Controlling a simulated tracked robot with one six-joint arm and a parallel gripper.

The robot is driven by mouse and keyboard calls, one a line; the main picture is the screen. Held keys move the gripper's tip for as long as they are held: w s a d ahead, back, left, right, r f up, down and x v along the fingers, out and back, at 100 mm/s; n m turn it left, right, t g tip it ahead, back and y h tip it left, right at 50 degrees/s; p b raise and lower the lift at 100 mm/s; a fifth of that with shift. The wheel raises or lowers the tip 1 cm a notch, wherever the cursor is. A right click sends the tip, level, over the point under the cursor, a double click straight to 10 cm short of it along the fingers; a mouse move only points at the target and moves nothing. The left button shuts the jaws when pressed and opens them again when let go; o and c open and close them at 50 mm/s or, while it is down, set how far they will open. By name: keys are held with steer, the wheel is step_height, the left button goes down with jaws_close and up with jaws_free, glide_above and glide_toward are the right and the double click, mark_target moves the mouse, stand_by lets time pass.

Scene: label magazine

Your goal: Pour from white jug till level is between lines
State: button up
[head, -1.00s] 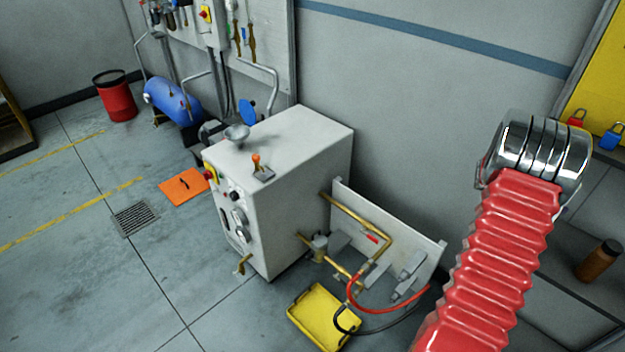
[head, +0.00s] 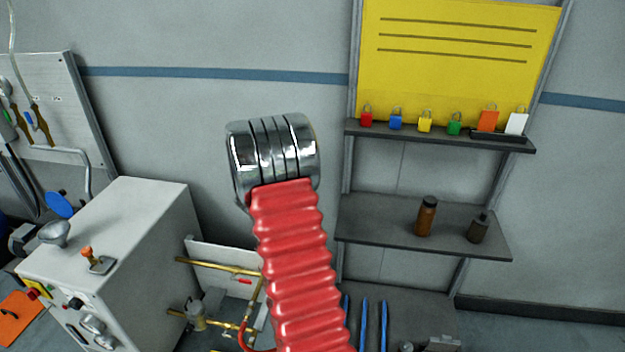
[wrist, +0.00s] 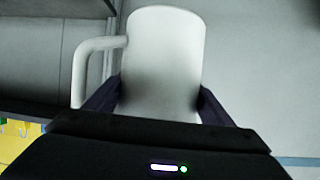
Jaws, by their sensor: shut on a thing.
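The white jug (wrist: 165,48) shows only in the wrist view, with its handle on the left. My gripper (wrist: 158,94) is shut on the jug's body, one dark finger on each side. The jug's contents are hidden and I cannot tell how far it is tilted. The head view does not show the jug or gripper. A grey cabinet (head: 125,225) stands at lower left in the head view, with a metal funnel (head: 55,233) and an orange-knobbed lever (head: 92,260) on top. No level lines can be made out.
My red arm covers the middle of the head view, hiding part of the brass pipes (head: 222,266). On the right, a shelf (head: 400,232) holds a brown bottle (head: 426,216) and a dark bottle (head: 479,229). Several padlocks line the ledge above, below a yellow board (head: 460,75).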

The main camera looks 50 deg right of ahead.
steer(key=w+a+f+n+t+y, duration=0.1)
steer(key=w+a+n+t+y, duration=0.3)
steer(key=a, duration=0.8)
steer(key=w+a+n+t+y, duration=0.1)
steer(key=w+a+n+t, duration=0.15)
steer(key=w+a, duration=0.65)
steer(key=s+a+f+n+t+y, duration=0.1)
steer(key=s+a+n+y, duration=0.1)
steer(key=a, duration=1.3)
steer(key=s+a+f+n+t+y, duration=0.1)
steer(key=a+n+y, duration=0.4)
steer(key=a, duration=1)
steer(key=shift+s+f, duration=0.5)
steer(key=shift+s, duration=0.3)
steer(key=shift+s, duration=0.15)
